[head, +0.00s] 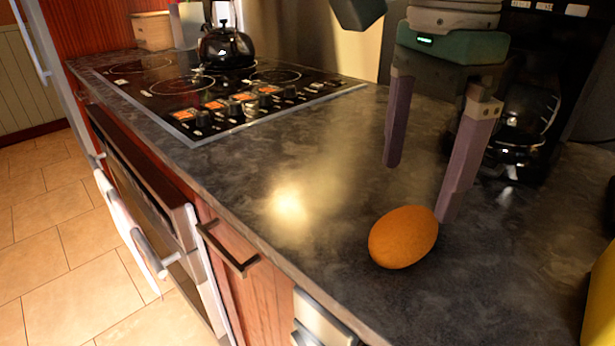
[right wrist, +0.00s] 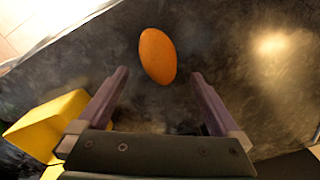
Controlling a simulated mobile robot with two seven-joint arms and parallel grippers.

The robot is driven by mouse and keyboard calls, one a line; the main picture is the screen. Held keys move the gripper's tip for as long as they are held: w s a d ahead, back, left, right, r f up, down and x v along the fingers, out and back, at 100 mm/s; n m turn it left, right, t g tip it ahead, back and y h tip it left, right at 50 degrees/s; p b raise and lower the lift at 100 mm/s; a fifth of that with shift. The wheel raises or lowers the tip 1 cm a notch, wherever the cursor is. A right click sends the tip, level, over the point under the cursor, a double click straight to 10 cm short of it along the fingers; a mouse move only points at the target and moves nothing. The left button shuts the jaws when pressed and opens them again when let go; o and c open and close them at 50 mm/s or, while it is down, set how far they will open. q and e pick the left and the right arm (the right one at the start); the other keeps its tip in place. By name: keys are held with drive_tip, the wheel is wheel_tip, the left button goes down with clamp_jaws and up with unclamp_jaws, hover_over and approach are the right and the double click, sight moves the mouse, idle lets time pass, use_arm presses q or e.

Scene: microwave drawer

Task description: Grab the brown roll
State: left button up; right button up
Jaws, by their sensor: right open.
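The brown roll (head: 403,237) is an orange-brown oval lying on the dark stone counter near its front edge. It also shows in the right wrist view (right wrist: 157,56), just beyond the gap between the fingertips. My right gripper (head: 420,192) is open and empty, its two purple fingers pointing down. In the head view one finger ends just right of the roll and the other behind it. In the right wrist view (right wrist: 158,73) the roll lies ahead of both fingers, not between them. Whether a fingertip touches it I cannot tell. My left gripper is not in view.
A black cooktop (head: 215,90) with a black kettle (head: 226,49) is at the back left. A coffee maker (head: 520,120) stands behind my right gripper. A yellow object (head: 602,300) is at the right edge. The counter (head: 320,170) left of the roll is clear.

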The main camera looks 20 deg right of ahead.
sight(408, 218)
wheel_tip(408, 218, down, 7)
drive_tip(key=shift+s+f+p, duration=0.1)
drive_tip(key=shift+f+p, duration=0.1)
drive_tip(key=shift+p, duration=0.1)
drive_tip(key=shift+c, duration=0.2)
drive_tip(key=c, duration=1.2)
